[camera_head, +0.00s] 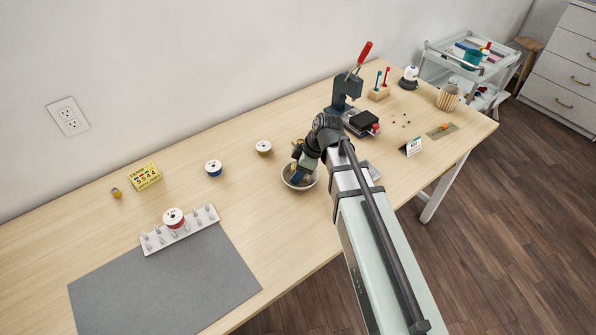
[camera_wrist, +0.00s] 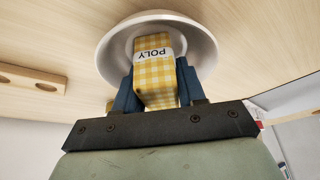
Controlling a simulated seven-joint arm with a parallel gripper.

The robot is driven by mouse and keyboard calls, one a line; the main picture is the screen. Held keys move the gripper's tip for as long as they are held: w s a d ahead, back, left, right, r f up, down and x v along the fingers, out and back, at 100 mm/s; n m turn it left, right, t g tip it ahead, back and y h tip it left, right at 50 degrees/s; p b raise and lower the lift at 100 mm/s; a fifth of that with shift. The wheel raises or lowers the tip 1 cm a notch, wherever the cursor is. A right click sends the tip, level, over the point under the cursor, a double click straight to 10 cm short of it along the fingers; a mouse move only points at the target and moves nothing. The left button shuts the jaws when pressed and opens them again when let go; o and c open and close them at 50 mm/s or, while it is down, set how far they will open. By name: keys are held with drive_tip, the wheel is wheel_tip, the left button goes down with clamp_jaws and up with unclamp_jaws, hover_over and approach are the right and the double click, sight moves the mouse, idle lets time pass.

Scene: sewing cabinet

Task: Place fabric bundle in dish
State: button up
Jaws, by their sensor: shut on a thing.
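The fabric bundle (camera_wrist: 156,80) is yellow-and-white checked with a white band reading POLY. In the wrist view my gripper (camera_wrist: 155,85) is shut on it, with one blue finger on each side. The dish (camera_wrist: 112,40) is a pale round bowl, and the bundle's far end shows against its inside. In the head view the dish (camera_head: 288,182) stands on the table, and my gripper (camera_head: 298,174) is over it, pointing down. My arm and gripper hide most of the bundle there. I cannot tell whether the bundle touches the dish bottom.
A green hand press (camera_head: 341,92) with a red-tipped lever stands behind my arm. Thread spools (camera_head: 264,147) stand left of the dish. A peg rack (camera_head: 203,219) and grey mat (camera_head: 165,285) lie at front left. The wooden table (camera_head: 250,200) is clear just left of the dish.

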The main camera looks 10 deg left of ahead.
drive_tip(key=shift+f, duration=0.1)
drive_tip(key=o, duration=0.7)
drive_tip(key=shift+o, duration=0.2)
drive_tip(key=v, duration=1.2)
